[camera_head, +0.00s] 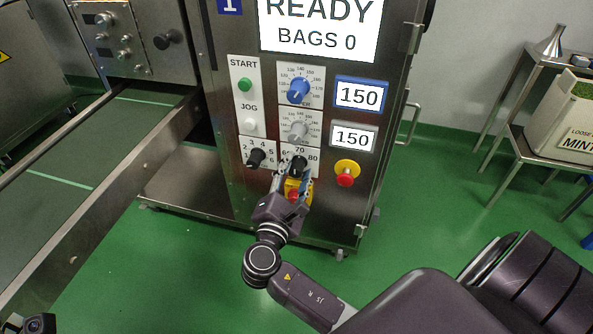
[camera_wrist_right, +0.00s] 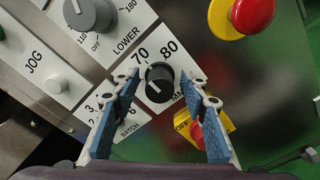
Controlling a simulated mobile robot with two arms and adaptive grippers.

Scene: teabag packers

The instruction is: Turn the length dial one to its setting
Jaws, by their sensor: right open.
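The black length dial (camera_wrist_right: 159,83) sits on a white plate marked 70, 80 and MM on the machine's front panel. A pale mark shows on its lower-left side in the right wrist view; I cannot read its setting surely. In the head view the dial (camera_head: 298,165) is partly covered by my right gripper (camera_head: 293,177). In the wrist view my right gripper (camera_wrist_right: 165,88) is open, its blue-padded fingers on either side of the dial with gaps showing. The left finger hides part of the plate. My left gripper's fingers do not show.
Close by are the black batch dial (camera_head: 256,158), grey lower dial (camera_head: 298,130), blue upper dial (camera_head: 298,91) and red emergency button (camera_head: 345,180). A yellow-and-red switch (camera_head: 296,192) is just below the length dial.

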